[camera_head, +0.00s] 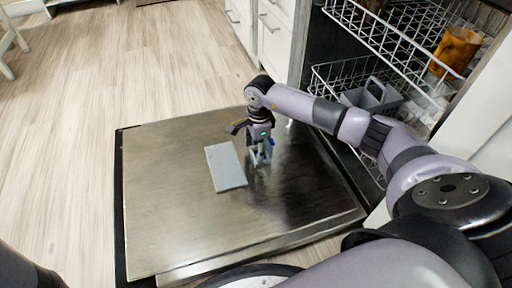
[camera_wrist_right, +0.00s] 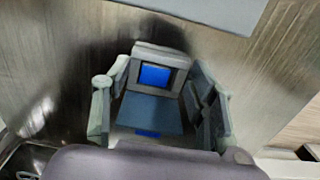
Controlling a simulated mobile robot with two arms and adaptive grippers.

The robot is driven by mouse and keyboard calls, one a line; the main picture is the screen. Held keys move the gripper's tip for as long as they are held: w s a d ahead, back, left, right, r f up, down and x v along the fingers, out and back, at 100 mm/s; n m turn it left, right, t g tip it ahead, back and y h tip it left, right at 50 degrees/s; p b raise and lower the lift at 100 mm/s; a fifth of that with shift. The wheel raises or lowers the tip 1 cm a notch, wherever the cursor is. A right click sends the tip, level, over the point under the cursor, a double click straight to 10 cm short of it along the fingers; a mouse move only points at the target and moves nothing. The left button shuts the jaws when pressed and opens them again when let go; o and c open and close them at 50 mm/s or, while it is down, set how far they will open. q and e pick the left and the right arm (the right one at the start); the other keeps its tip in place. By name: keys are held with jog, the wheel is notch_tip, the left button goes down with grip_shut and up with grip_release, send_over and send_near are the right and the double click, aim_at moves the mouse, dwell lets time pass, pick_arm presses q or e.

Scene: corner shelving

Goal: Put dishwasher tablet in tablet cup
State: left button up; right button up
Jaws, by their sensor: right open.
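The dishwasher tablet shows as a blue square (camera_wrist_right: 155,77) in the right wrist view. It appears to sit inside the grey frame of the tablet cup (camera_wrist_right: 158,50), on the open door. My right gripper (camera_wrist_right: 158,108) is open, pointing down, with its fingers on either side of the cup area. In the head view my right gripper (camera_head: 260,160) is low over the door, and a little blue shows beside it. Whether the fingers touch the cup cannot be told. A second blue strip shows lower between the fingers. My left gripper is out of view.
A flat pale grey panel (camera_head: 226,167) lies beside the gripper on the open dishwasher door (camera_head: 170,215). Wire racks (camera_head: 370,35) stand to the right, with a grey basket (camera_head: 372,97) and an orange-brown cup (camera_head: 455,50).

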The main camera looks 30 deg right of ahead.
notch_tip(320, 180, up, 12)
jog(key=shift+d, duration=0.3)
dwell(0.3)
dwell(0.6)
